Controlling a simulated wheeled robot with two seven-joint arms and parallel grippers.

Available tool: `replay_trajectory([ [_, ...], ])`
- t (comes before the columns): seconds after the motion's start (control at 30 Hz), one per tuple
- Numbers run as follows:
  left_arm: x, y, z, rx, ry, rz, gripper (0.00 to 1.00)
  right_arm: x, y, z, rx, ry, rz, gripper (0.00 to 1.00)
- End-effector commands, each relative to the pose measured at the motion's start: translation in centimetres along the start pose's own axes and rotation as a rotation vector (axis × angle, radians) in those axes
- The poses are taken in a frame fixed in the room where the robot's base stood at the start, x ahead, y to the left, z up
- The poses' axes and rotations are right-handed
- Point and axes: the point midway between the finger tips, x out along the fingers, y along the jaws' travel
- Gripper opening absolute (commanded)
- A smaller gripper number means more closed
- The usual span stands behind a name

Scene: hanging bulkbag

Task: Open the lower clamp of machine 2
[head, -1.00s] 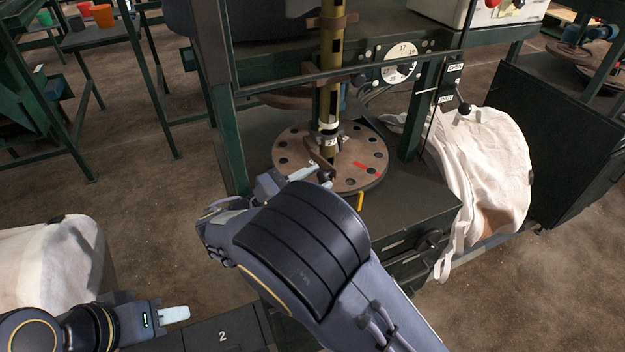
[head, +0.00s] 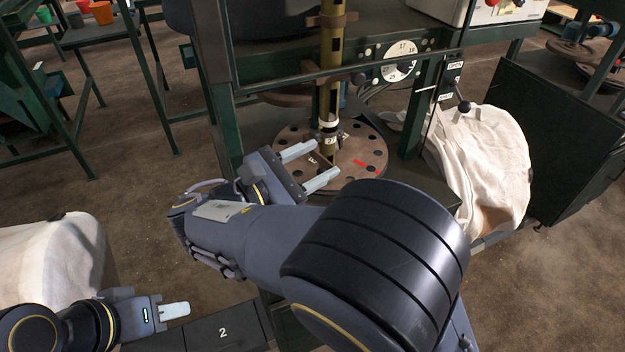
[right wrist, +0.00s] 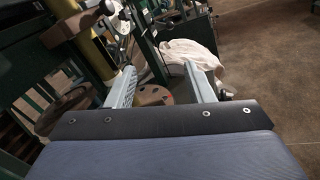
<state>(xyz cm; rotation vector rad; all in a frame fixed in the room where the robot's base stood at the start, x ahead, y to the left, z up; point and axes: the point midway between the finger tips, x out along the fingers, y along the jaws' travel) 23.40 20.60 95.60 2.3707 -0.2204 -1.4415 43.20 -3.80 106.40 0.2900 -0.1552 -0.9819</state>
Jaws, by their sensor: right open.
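The machine's olive post (head: 331,72) stands upright on a round brown plate (head: 364,150) with holes and a red mark. A pale collar with a small label, seemingly the lower clamp (head: 329,126), is low on the post. A brown bracket (head: 332,20) grips the post higher up. My right gripper (head: 310,166) is open over the plate's front left, just in front of the post's foot. A brown part with a label shows between its fingers; I cannot tell whether they touch it. My left gripper (head: 175,310) is at the lower left, away from the machine; its jaw state is unclear.
A box marked 2 (head: 222,332) lies at the bottom. A dial (head: 399,68) and an open/shut lever (head: 464,107) are right of the post. The green frame upright (head: 226,110) stands left of the post.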

Motion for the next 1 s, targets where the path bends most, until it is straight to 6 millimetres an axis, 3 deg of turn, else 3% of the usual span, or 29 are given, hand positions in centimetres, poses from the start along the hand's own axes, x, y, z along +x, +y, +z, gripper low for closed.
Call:
replay_trajectory([
  [0.1,0.0,0.0,0.0,0.000,0.000,0.000,0.36,-1.9,-1.7,1.8,0.000,0.003,0.006,0.48],
  [0.4,0.0,0.0,0.0,0.000,0.000,0.000,0.36,-4.7,-4.6,4.8,-0.002,0.001,0.003,0.48],
  [0.8,0.0,0.0,0.0,0.000,0.000,0.000,0.36,-5.3,-5.2,5.4,-0.002,0.000,0.001,0.48],
  [0.9,-0.1,0.1,-0.1,0.000,0.000,0.000,0.36,-5.0,-5.2,5.3,-0.006,0.008,-0.010,0.37],
  [1.0,-0.6,0.3,-0.3,0.000,0.000,0.000,0.36,-3.0,-5.6,4.5,-0.037,0.083,-0.098,0.24],
])
